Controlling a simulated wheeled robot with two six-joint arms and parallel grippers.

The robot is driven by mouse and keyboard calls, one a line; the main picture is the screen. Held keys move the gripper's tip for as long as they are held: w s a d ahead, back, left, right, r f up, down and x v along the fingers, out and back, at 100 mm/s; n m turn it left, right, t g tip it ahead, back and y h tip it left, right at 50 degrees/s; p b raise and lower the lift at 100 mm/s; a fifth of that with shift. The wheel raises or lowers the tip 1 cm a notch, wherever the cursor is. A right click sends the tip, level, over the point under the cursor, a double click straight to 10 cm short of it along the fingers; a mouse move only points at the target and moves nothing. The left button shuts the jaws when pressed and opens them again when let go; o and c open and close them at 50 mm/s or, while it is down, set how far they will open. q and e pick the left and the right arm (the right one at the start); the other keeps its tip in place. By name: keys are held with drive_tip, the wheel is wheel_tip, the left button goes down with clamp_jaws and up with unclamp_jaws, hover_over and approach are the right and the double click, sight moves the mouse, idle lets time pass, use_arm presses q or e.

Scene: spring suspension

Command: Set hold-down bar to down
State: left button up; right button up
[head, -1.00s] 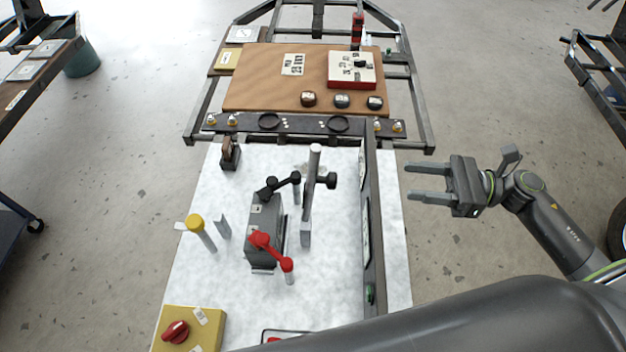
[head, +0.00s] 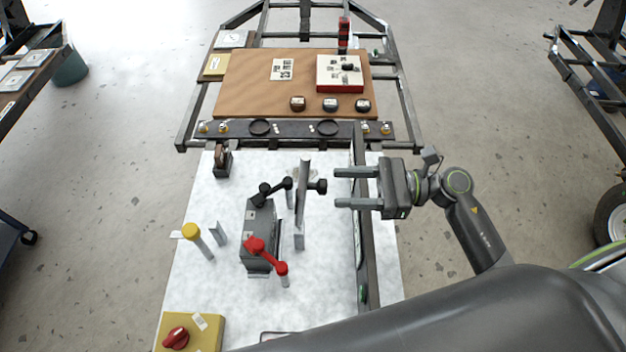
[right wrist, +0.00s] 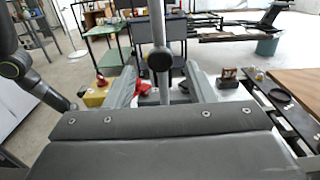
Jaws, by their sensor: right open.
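The bar that looks like the hold-down bar (head: 303,200) is a tall grey upright post on the white bench top, with a black knob (head: 318,186) on its right side. In the right wrist view the bar (right wrist: 157,25) stands upright, and its black knob (right wrist: 160,61) shows between my fingers. My right gripper (head: 338,188) is open and empty to the right of the knob. Its fingers point left at it, with a small apparent gap in the head view. My left gripper is not in view.
A dark block (head: 258,225) with black and red (head: 265,253) levers stands left of the bar. A yellow-capped post (head: 191,231) and a yellow box with a red knob (head: 176,338) are further left.

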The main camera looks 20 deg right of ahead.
sight(313, 188)
drive_tip(key=p+x, duration=0.1)
drive_tip(key=x, duration=0.3)
drive_tip(key=shift+w+a+r, duration=0.1)
drive_tip(key=shift+a+r, duration=0.05)
drive_tip(key=shift+a, duration=0.2)
drive_tip(key=shift+p+x, duration=0.35)
drive_tip(key=shift+x, duration=0.65)
clamp_jaws()
